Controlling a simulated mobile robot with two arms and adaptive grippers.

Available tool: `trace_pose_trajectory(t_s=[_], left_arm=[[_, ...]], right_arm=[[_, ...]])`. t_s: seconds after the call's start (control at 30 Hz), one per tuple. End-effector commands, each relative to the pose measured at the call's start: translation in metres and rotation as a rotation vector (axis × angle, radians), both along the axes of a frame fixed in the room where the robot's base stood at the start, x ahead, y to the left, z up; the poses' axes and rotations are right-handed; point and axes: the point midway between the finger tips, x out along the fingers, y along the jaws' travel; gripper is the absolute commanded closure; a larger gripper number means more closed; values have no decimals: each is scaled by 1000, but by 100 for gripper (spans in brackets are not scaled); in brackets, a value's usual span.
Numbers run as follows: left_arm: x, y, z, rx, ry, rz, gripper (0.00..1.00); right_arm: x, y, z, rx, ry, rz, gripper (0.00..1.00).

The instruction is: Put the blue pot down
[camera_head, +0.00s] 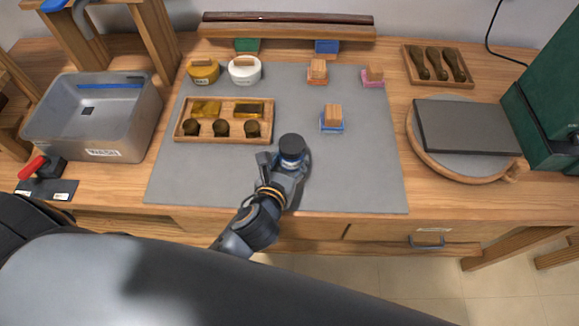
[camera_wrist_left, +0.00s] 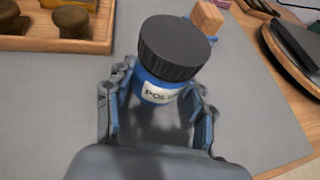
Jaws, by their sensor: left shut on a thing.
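The blue pot (camera_wrist_left: 160,86) has a ribbed dark lid and a white label with partly readable lettering. My left gripper (camera_wrist_left: 160,110) is shut on it, with a finger on each side of its body. In the head view the pot (camera_head: 291,151) shows mainly as its dark lid, with the left gripper (camera_head: 285,172) around it over the front middle of the grey mat (camera_head: 360,185). The pot looks upright or nearly so. I cannot tell whether its base touches the mat. My right gripper is not in view.
A wooden tray (camera_head: 182,133) with dark knobs lies left of the pot. A wooden block on a blue base (camera_head: 332,119) stands behind it. Yellow (camera_head: 203,72) and white (camera_head: 244,70) pots stand at the back left. The mat's front right is clear.

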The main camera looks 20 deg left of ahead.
Motion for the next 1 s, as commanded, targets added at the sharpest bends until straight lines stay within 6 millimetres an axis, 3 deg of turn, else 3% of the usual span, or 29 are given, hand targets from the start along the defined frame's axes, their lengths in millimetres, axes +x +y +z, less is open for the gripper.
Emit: trace_pose_trajectory(t_s=[0.07, 0.47, 0.5, 0.57, 0.6, 1.0], left_arm=[[0, 0, -4, -1, -2, 0, 100], [0, 0, -5, 0, -1, 0, 100], [0, 0, -6, 0, 0, 0, 40], [0, 0, -6, 0, 0, 0, 28], [0, 0, -6, 0, 0, 0, 23], [-4, 0, -2, -1, 1, -1, 23]], right_arm=[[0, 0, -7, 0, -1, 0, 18], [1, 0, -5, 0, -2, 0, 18], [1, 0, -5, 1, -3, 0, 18], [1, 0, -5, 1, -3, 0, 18], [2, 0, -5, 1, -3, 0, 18], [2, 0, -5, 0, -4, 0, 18]])
